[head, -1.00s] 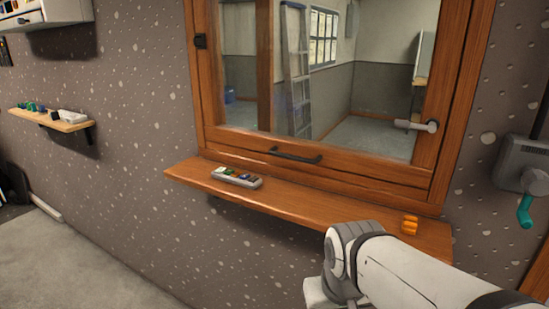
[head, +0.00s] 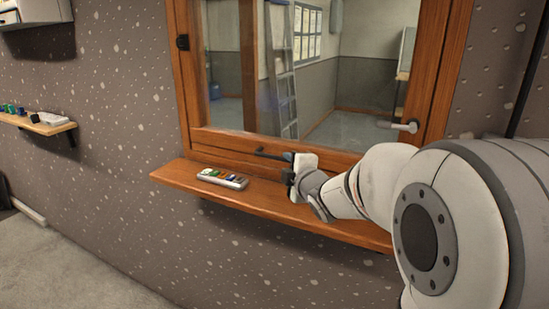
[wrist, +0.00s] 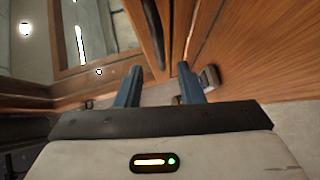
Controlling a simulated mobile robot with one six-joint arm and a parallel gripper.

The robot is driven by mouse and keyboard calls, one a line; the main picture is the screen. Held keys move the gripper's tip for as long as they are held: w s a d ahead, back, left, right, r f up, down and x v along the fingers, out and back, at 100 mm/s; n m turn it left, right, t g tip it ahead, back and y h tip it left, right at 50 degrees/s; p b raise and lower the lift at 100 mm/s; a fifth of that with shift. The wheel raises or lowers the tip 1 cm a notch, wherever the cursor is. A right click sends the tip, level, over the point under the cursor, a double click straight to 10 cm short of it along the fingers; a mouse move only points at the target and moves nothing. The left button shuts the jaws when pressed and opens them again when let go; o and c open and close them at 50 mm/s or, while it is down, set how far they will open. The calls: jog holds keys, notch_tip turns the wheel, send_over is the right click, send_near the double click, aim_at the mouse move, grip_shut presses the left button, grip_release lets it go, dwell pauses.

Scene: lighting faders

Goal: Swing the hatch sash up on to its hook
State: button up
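The hatch sash (head: 330,153) is a glazed pane in a brown wooden frame, and it hangs closed in the wall. A dark bar handle (head: 268,153) is on its bottom rail; my gripper covers its right part. My gripper (head: 287,168) is at that handle, just above the shelf. In the wrist view my two blue-grey fingers (wrist: 158,84) are apart with a gap between them. The dark handle (wrist: 153,30) lies ahead of that gap; I cannot tell if the fingers touch it. A grey lever (head: 404,126) sits at the sash's lower right. I see no hook.
A wooden shelf (head: 180,181) juts out below the hatch. A small grey fader box (head: 222,179) lies on it, left of my gripper. Another shelf (head: 48,127) with small items is on the left wall. My arm covers the right end of the hatch shelf.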

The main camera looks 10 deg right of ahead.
aim_at(279, 159)
jog(key=p+x, duration=0.1)
jog(key=x, duration=0.6)
jog(key=shift+w, duration=0.25)
jog(key=shift+f, duration=0.1)
grip_shut()
